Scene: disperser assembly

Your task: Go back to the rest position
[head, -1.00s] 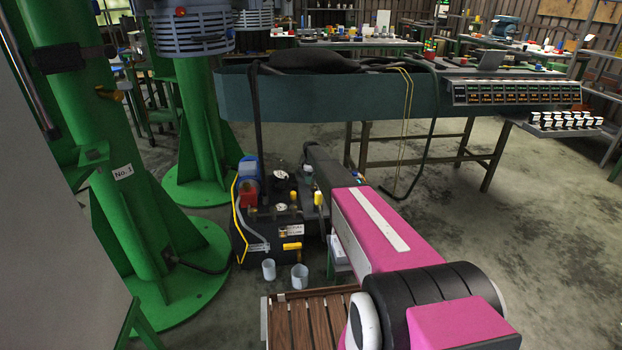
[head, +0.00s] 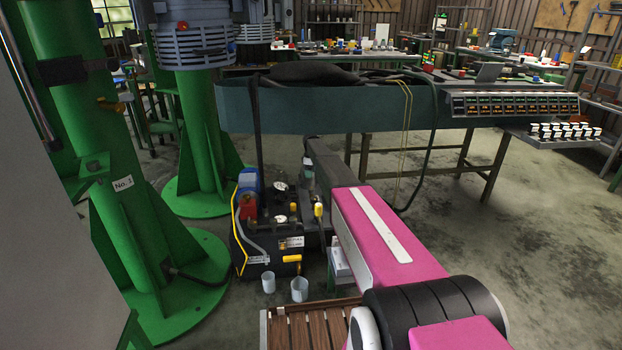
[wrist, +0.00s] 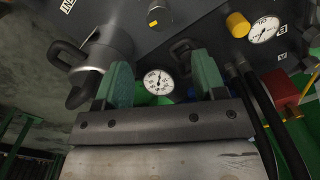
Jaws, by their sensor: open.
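My pink and black arm reaches forward in the head view, toward a dark pump unit (head: 275,262) with gauges, yellow knobs and a blue and red part on its top. My gripper (wrist: 160,82) shows in the wrist view with its two green fingers spread apart and nothing held between them. A round white gauge (wrist: 158,81) appears behind the gap between the fingers. A second gauge (wrist: 264,29) and a yellow knob (wrist: 237,24) are at the upper right. In the head view the gripper itself is hard to make out beyond the arm.
Green columns (head: 125,220) with wide round bases stand at the left. A long blue-green bench (head: 330,110) spans behind the pump unit. Two light cups (head: 299,289) are on the floor beside it. A slatted wooden surface (head: 300,325) lies at the front. Open floor is at the right.

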